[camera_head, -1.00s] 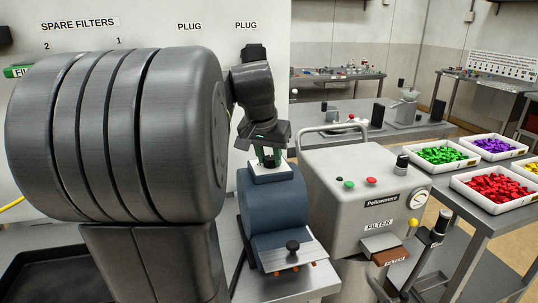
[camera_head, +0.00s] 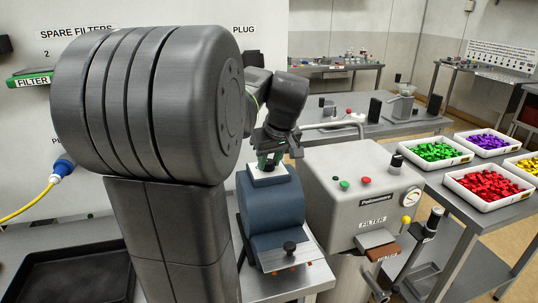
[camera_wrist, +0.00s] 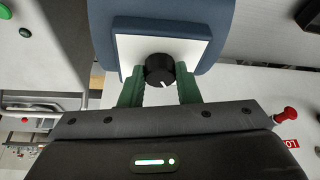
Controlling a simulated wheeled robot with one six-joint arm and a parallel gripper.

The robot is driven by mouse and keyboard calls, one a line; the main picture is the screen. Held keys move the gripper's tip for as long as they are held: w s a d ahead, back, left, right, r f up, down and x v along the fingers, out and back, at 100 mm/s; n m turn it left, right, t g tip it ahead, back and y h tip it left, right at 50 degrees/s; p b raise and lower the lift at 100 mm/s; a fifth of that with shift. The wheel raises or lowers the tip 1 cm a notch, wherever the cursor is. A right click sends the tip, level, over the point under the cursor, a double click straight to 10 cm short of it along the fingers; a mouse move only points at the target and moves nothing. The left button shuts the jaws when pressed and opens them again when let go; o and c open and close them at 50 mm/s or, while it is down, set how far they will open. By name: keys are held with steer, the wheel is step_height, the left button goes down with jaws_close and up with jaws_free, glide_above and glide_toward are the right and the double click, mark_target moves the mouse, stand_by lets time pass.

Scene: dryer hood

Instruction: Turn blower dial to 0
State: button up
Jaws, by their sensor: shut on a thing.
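The blower dial (camera_wrist: 160,70) is a round black knob with a white pointer line, on a white square plate (camera_wrist: 125,48). In the wrist view the line points down toward my gripper, slightly to the right. My gripper (camera_wrist: 160,80) is shut on the dial, one green finger at each side. In the head view the plate (camera_head: 268,178) lies on top of the blue-grey blower housing (camera_head: 275,210). My gripper (camera_head: 268,162) reaches down to it from above. The dial is hidden there by my fingers. I cannot read any scale numbers.
A grey machine with a filter label (camera_head: 350,190) stands close right of the blower. White trays of coloured pieces (camera_head: 487,188) stand at right. A blue plug (camera_head: 63,168) with yellow cable is at left.

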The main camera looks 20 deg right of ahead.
steer(key=n, duration=0.2)
steer(key=n+y+p, duration=0.1)
steer(key=n, duration=0.1)
steer(key=n+y, duration=0.1)
steer(key=shift+w+d+n+g, duration=0.15)
steer(key=shift+d+n+g, duration=0.1)
steer(key=shift+n+g, duration=0.15)
stand_by(0.4)
steer(key=o, duration=1)
steer(key=shift+c, duration=0.2)
steer(key=v, duration=1.3)
steer(key=shift+d+r, duration=0.2)
steer(key=shift+r, duration=0.2)
